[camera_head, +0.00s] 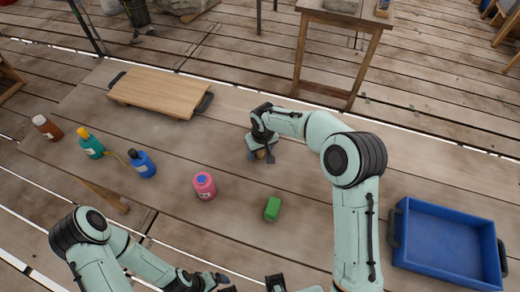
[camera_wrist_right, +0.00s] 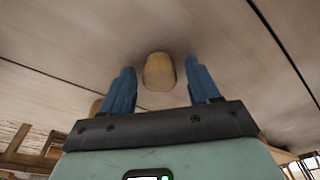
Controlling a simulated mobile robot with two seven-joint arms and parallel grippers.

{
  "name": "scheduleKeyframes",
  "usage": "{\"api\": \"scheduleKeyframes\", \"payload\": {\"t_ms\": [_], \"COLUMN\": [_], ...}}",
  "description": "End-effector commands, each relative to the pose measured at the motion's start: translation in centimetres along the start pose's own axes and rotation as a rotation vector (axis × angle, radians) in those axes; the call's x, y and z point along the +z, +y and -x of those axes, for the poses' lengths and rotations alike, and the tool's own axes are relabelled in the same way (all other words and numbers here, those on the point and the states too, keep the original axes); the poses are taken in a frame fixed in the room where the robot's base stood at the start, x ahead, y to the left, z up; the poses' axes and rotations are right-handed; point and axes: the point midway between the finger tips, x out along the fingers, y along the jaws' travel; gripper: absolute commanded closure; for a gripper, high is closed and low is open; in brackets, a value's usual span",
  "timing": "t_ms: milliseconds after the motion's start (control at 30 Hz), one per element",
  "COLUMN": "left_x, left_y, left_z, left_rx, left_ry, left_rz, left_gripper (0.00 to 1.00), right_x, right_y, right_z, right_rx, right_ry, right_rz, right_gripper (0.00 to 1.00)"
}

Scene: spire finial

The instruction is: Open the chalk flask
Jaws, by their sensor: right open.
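No bottle is clearly marked as the chalk flask. My right gripper (camera_head: 262,156) is open and points down over the middle of the table. A small tan, cork-like cylinder (camera_wrist_right: 159,71) shows between and beyond its blue fingers (camera_wrist_right: 162,88) in the right wrist view, with space on both sides. In the head view the gripper mostly hides this piece, and I cannot tell what it belongs to. My left gripper (camera_head: 222,278) is low at the bottom edge, and its jaws are unclear.
A pink bottle (camera_head: 204,186), green block (camera_head: 272,209), blue bottle (camera_head: 143,164), teal bottle (camera_head: 91,146) and brown jar (camera_head: 46,127) stand on the plank table. A wooden board (camera_head: 158,92) lies at the back left. A blue tray (camera_head: 447,240) is at the right.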

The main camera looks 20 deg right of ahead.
Motion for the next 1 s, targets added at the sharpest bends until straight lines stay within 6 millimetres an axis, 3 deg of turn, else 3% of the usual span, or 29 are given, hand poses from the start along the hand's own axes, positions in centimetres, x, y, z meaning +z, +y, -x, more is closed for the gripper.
{"api": "scheduleKeyframes", "payload": {"t_ms": [533, 700, 1000], "left_x": [-0.2, -0.2, -0.2], "left_y": [0.2, 0.3, 0.3], "left_z": [0.5, 0.6, 0.6], "left_rx": [0.001, 0.001, 0.001], "left_ry": [0.003, 0.003, 0.003], "left_rz": [-0.001, -0.001, -0.001], "left_gripper": [0.05, 0.05, 0.05], "right_x": [-0.1, -0.1, 0.0], "right_y": [0.0, 0.0, 0.0], "right_z": [10.4, 11.8, 12.0], "right_rx": [0.0, 0.0, 0.0], "right_ry": [0.005, 0.002, 0.001], "right_rz": [0.0, 0.0, 0.0], "right_gripper": [0.39, 0.39, 0.39]}}
